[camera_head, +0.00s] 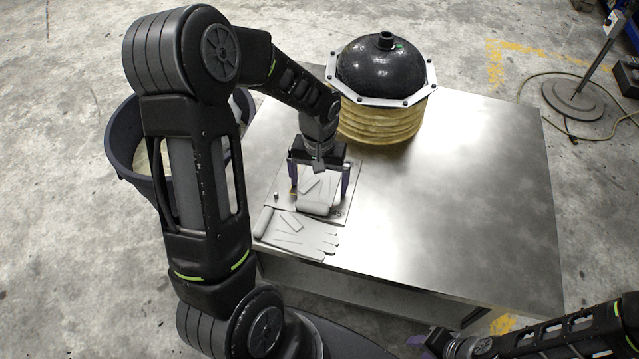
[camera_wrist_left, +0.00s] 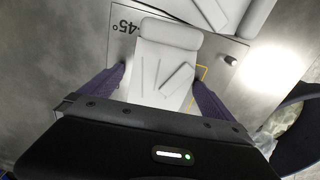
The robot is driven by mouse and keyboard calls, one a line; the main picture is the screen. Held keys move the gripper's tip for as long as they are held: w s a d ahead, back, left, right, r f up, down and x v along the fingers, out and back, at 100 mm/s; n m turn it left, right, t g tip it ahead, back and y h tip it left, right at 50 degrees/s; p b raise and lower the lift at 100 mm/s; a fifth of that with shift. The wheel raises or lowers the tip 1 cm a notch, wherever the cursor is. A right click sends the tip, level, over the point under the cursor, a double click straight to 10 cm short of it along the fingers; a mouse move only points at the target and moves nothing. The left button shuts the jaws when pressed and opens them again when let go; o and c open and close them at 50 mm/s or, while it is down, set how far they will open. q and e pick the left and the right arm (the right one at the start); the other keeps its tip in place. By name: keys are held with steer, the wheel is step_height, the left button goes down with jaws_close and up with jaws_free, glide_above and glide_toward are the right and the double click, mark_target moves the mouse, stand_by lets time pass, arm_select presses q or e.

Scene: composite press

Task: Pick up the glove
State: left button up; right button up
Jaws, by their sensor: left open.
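A light grey glove (camera_head: 315,207) lies on a flat plate (camera_head: 344,207) at the table's left side. A second light grey glove (camera_head: 310,240) lies in front of it near the table's edge. My left gripper (camera_head: 319,193) is open above the glove on the plate, its purple fingers on either side. In the left wrist view, this glove (camera_wrist_left: 165,62) lies between the spread fingers (camera_wrist_left: 158,88), and part of the other glove (camera_wrist_left: 215,10) shows at the top. Whether the fingers touch the glove is unclear. My right gripper (camera_head: 432,341) is low at the bottom right, partly cut off.
A black dome (camera_head: 387,65) on a yellowish ribbed base (camera_head: 380,122) stands at the table's back. The table's middle and right (camera_head: 470,200) are bare. A dark tub (camera_head: 124,150) stands left, partly behind my arm. A small knob (camera_wrist_left: 231,60) sits beside the glove.

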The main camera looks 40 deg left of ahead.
mark_target(319, 186)
arm_select(q)
steer(key=shift+c, duration=0.3)
steer(key=c, duration=1.3)
steer(key=shift+r, duration=0.15)
step_height(319, 186, up, 10)
steer(key=shift+f, duration=0.1)
stand_by(0.4)
